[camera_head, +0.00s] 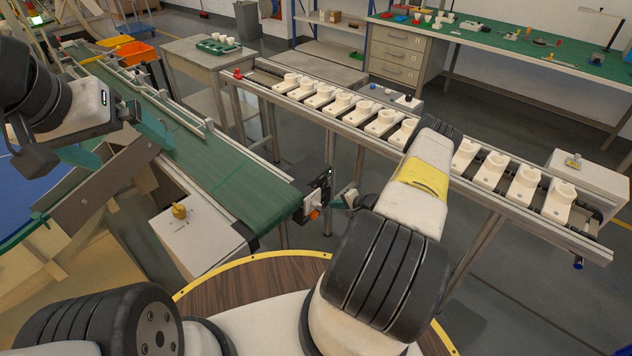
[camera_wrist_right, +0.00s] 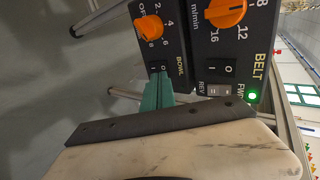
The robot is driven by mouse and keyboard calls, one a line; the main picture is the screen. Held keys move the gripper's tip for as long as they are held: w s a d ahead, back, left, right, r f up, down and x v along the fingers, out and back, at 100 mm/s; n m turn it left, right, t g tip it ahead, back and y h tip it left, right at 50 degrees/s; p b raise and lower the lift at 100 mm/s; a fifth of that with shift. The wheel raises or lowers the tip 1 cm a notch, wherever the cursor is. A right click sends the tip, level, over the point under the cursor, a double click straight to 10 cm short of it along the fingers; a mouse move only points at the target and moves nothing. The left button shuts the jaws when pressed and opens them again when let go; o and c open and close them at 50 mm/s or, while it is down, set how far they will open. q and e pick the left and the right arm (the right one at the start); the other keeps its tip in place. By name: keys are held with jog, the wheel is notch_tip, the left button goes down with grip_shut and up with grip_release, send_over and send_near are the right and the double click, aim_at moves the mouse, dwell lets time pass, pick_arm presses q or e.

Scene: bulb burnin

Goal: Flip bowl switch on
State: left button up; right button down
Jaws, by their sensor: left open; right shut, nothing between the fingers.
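The black BOWL control panel (camera_wrist_right: 163,45) has an orange dial (camera_wrist_right: 149,29) and a small switch marked I and O (camera_wrist_right: 158,70), in the right wrist view. My right gripper (camera_wrist_right: 157,92) is shut and empty, its teal fingertips right at the switch's lower edge. They partly cover it; I cannot tell whether they touch it or how it is set. In the head view the control box (camera_head: 319,193) is at the belt's near end, with my right gripper (camera_head: 341,202) just right of it. My left gripper (camera_head: 119,140) is open and empty above the belt's left side.
The BELT panel (camera_wrist_right: 229,50) adjoins the BOWL panel, with its own orange dial, switches and a lit green lamp (camera_wrist_right: 253,96). A green conveyor (camera_head: 215,160) runs left of the control box. A rail with several white sockets (camera_head: 342,103) crosses behind my right arm.

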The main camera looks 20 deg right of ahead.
aim_at(323, 204)
jog(key=v, duration=0.3)
jog(key=shift+s+d+r, duration=0.1)
jog(key=shift+s+r, duration=0.05)
jog(key=shift+s, duration=0.15)
jog(key=shift+s, duration=0.1)
jog(key=s, duration=0.1)
jog(key=s+d+r+g+h, duration=0.1)
jog(key=s+d+r+g, duration=0.1)
jog(key=s, duration=0.1)
jog(key=shift+d, duration=0.2)
jog(key=shift+w, duration=0.1)
jog(key=w+r+x, duration=0.1)
jog(key=x, duration=1.2)
jog(key=shift+w+a+r, duration=0.3)
jog(key=shift+w+a, duration=0.05)
